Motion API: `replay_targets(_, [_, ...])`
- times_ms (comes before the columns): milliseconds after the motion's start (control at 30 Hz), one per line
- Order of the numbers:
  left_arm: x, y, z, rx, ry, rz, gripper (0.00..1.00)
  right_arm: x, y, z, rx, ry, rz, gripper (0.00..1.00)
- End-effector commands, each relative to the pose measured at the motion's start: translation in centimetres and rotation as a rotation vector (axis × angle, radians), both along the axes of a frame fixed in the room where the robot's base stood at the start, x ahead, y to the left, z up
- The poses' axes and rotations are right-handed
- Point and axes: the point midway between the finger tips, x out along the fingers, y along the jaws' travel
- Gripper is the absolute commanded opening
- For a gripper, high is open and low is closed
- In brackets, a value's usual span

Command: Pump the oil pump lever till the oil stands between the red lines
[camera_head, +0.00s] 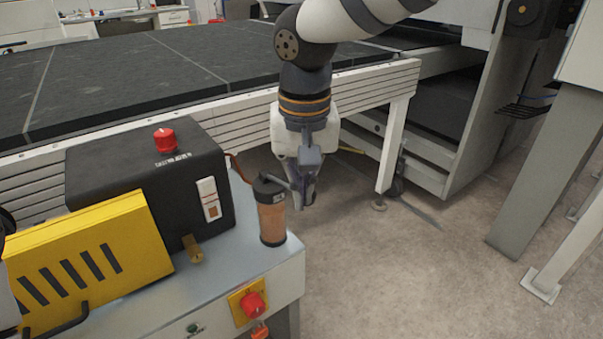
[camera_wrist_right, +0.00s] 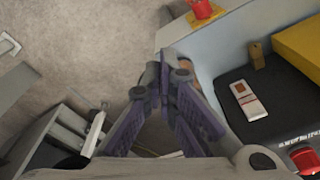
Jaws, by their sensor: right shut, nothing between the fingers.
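The oil pump (camera_head: 271,218) is a brownish, see-through cylinder with a black cap at the right end of the grey machine top. A short lever seems to stick out at its cap, partly lost against my gripper. My right gripper (camera_head: 307,192) points down just right of the cap, shut and empty. I cannot tell if it touches the lever. In the right wrist view its fingertips (camera_wrist_right: 165,62) meet and hide most of the pump. A white gauge plate (camera_head: 209,199) is on the black box's front; it also shows in the wrist view (camera_wrist_right: 249,100). Red lines are too small to read.
The black box (camera_head: 120,180) has a red knob (camera_head: 165,139) on top. A yellow slotted cover (camera_head: 90,262) stands in front. A red emergency button (camera_head: 252,304) is on the front face. The conveyor (camera_head: 130,75) runs behind. Floor right of the machine is clear.

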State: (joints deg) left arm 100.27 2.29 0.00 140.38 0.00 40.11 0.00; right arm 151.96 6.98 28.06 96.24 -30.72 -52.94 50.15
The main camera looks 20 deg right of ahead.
Motion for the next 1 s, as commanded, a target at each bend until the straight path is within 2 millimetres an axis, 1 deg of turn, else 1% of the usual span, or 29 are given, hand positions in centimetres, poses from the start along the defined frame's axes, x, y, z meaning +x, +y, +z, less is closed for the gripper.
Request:
replay_targets(167, [0.0, 0.0, 0.0, 0.0, 0.002, 0.0, 0.0, 0.0, 0.0, -0.1, 0.0, 0.003, -0.001, 0.0])
replay_targets(267, [0.0, 0.0, 0.0, 0.0, 0.001, 0.0, 0.0, 0.0, 0.0, 0.3, -0.001, 0.001, -0.001, 0.0])
replay_targets(367, [0.0, 0.0, 0.0, 0.0, 0.001, 0.0, 0.0, -0.1, 0.0, 1.8, 0.0, -0.002, -0.002, 0.0])
replay_targets(600, [0.0, 0.0, 0.0, 0.0, 0.001, 0.0, 0.0, -0.7, 0.2, 7.5, 0.0, -0.002, 0.0, 0.0])
replay_targets(700, [0.0, 0.0, 0.0, 0.0, 0.001, 0.0, 0.0, -0.9, 0.2, 9.4, 0.0, -0.001, -0.001, 0.0])
replay_targets(833, [0.0, 0.0, 0.0, 0.0, 0.001, 0.0, 0.0, -1.1, 0.3, 11.1, 0.0, 0.0, -0.001, 0.0])
replay_targets(1000, [0.0, 0.0, 0.0, 0.0, 0.001, 0.0, 0.0, -1.2, 0.3, 11.9, 0.0, 0.003, 0.0, 0.0])
